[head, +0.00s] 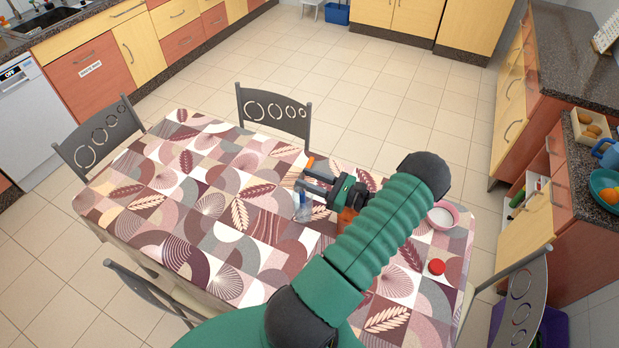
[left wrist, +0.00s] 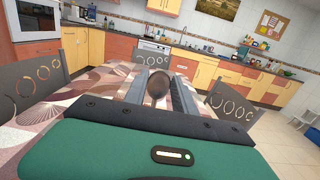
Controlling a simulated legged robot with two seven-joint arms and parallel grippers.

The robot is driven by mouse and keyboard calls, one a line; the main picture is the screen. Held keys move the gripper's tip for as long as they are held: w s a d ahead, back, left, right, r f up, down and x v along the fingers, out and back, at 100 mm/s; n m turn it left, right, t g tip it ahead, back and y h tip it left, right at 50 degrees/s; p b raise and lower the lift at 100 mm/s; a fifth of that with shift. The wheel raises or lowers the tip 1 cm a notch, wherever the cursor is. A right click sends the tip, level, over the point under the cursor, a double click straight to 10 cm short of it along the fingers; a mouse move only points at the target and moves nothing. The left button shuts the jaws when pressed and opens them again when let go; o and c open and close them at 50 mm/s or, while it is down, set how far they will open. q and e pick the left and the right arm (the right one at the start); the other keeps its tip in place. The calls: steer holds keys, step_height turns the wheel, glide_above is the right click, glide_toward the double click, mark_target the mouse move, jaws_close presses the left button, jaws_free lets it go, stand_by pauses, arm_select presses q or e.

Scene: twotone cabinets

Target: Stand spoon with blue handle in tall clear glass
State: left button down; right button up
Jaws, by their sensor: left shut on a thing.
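My left gripper (head: 308,185) is over the middle of the table, shut on the spoon. The spoon's dark oval bowl (left wrist: 158,85) shows between the two fingers in the left wrist view. Its blue handle (head: 302,198) points down below the fingers in the head view. A small, pale clear shape, seemingly the tall clear glass (head: 304,213), is right at the handle's lower part. I cannot tell whether the handle is inside the glass or in front of it. My right gripper is not in view.
The patterned table (head: 180,180) is mostly bare to the left. A pink-rimmed bowl (head: 443,215) and a red round object (head: 437,267) are on its right part. Chairs (head: 274,112) stand around it. A counter with a teal fruit bowl (head: 604,184) is at the right.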

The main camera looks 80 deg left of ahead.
arm_select(q)
steer(key=shift+f, duration=0.3)
steer(key=c, duration=0.9)
jaws_free()
steer(key=shift+c, duration=0.2)
steer(key=shift+w, duration=0.1)
steer(key=b+v, duration=0.4)
steer(key=v, duration=1.2)
steer(key=shift+w+d, duration=0.2)
steer(key=shift+w, duration=0.15)
steer(key=shift+f, duration=0.15)
